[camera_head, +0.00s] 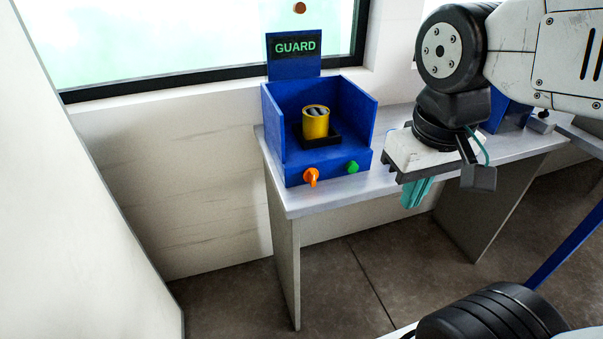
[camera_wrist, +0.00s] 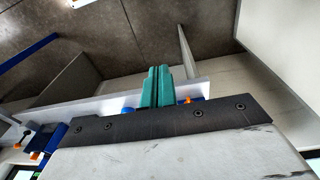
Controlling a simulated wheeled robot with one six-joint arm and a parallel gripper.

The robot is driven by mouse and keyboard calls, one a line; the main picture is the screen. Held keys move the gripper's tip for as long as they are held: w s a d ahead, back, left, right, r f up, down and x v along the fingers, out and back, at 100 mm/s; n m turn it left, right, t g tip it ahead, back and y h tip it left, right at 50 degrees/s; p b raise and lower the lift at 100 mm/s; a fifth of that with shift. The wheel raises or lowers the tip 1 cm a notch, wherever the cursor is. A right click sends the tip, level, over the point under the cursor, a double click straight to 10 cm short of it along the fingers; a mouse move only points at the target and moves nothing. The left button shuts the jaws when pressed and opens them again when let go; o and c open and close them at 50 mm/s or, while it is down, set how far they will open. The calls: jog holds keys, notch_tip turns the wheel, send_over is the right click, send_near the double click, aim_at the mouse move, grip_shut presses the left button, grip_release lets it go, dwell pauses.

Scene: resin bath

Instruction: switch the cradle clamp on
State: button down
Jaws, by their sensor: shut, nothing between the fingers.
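A blue open-fronted station (camera_head: 277,140) stands on the bench, with a black display above it reading GUARD (camera_head: 295,47) in green letters. Inside, a yellow cylinder (camera_head: 316,127) with dark contents stands on a black cradle (camera_head: 328,142). An orange knob (camera_head: 311,177) and a green button (camera_head: 352,167) sit on its lower front face. No label tells which control works the clamp. My gripper (camera_head: 416,193) has teal fingers, shut and empty, pointing down right of the station, apart from the controls.
The light bench top (camera_head: 385,187) runs right to another blue unit (camera_head: 508,115), partly hidden behind my arm. Bench legs (camera_head: 285,245) reach the dark floor (camera_head: 350,285). A window and white wall stand behind, and a white wall at left. The floor before the bench is clear.

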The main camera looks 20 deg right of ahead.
jog(key=w+a+f+m+h, duration=0.1)
jog(key=w+a+h, duration=0.1)
jog(key=w, duration=0.6)
jog(key=w+a+f+h, duration=0.2)
jog(key=w+a, duration=0.1)
jog(key=w, duration=0.5)
jog(key=w+a+f+t, duration=0.1)
jog(key=w+a+f, duration=0.2)
jog(key=w+a, duration=0.1)
jog(key=w+a+f+t+h, duration=0.1)
jog(key=w+a+f+t, duration=0.1)
jog(key=w+a, duration=0.3)
jog(key=shift+w+a+f, duration=0.15)
jog(key=shift+a+f, duration=0.45)
jog(key=shift+a, duration=0.4)
send_near(309, 180)
jog(key=a+f, duration=0.1)
jog(key=f, duration=0.1)
jog(key=w+a+f, duration=0.1)
jog(key=shift+w+a+f, duration=0.15)
jog(key=shift+w+f, duration=0.05)
jog(key=shift+f, duration=0.15)
jog(key=d, duration=0.3)
jog(key=shift+w+d+f, duration=0.1)
jog(key=shift+d, duration=0.5)
